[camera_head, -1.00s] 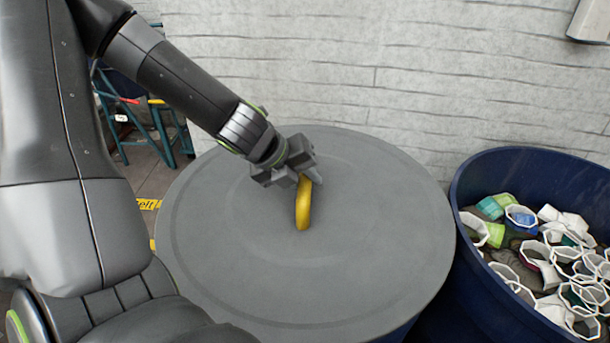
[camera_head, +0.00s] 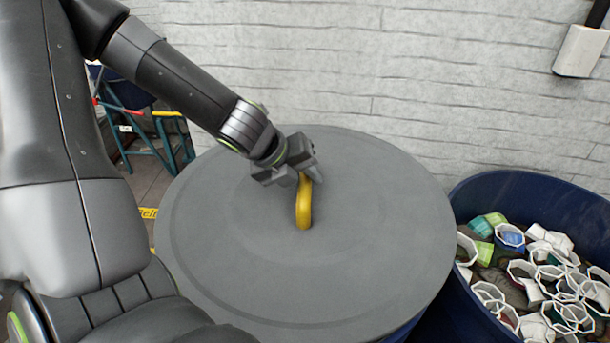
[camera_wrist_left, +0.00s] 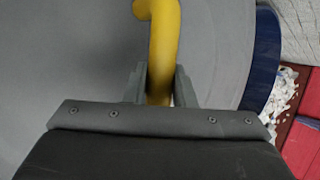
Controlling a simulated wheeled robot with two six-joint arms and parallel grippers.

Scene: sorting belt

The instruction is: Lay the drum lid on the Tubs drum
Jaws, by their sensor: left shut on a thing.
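The drum lid (camera_head: 370,230) is a wide grey disc with a yellow loop handle (camera_head: 303,212) standing at its middle. My left gripper (camera_head: 307,179) is shut on the handle. In the left wrist view the yellow handle (camera_wrist_left: 163,45) runs between the two fingers (camera_wrist_left: 160,88), with the grey lid (camera_wrist_left: 70,50) behind it. A strip of blue (camera_head: 403,331) shows under the lid's lower right edge; the lid hides most of what is below, and I cannot tell whether it touches. No drum label is readable. My right gripper is not in view.
A dark blue drum (camera_head: 500,188) full of cans and tubs (camera_head: 545,275) stands close at the lid's right. A pale brick wall (camera_head: 420,60) closes off the back, with a grey-white box (camera_head: 581,50) on it. A teal stand (camera_head: 140,135) is at the left.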

